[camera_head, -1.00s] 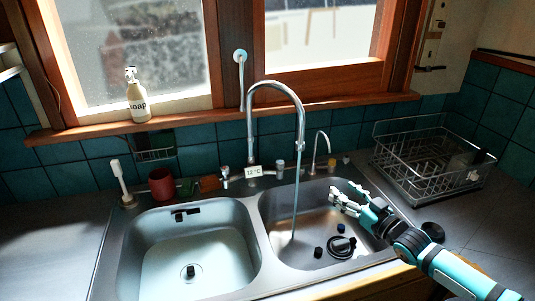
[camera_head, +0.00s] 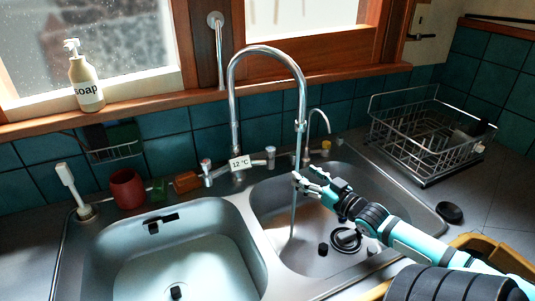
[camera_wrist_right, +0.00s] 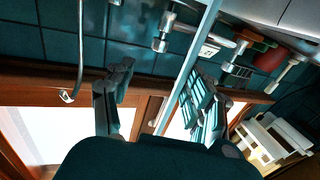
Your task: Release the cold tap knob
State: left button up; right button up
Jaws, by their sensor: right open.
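The tall curved tap (camera_head: 265,52) stands behind the double sink, with a thin water stream (camera_head: 292,215) falling into the right basin. At its base are a left knob (camera_head: 206,170) and a right knob (camera_head: 270,157), either side of a "12 °C" display (camera_head: 240,163). I cannot tell their hot or cold marks. My right gripper (camera_head: 303,182) is over the right basin, in front of and right of the right knob, apart from it. In the right wrist view its fingers (camera_wrist_right: 160,95) are open and empty, with the right knob (camera_wrist_right: 163,32) beyond them. My left gripper is not in view.
A wire dish rack (camera_head: 430,140) stands at the right. A soap bottle (camera_head: 84,80) is on the sill. A red cup (camera_head: 127,188) and a brush (camera_head: 72,190) stand behind the left basin (camera_head: 190,250). A small thin faucet (camera_head: 315,122) stands right of the tap.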

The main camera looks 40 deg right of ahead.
aim_at(274, 153)
jog(key=w, duration=1.6)
jog(key=shift+w+d+r, duration=0.15)
jog(key=shift+d, duration=0.25)
grip_shut()
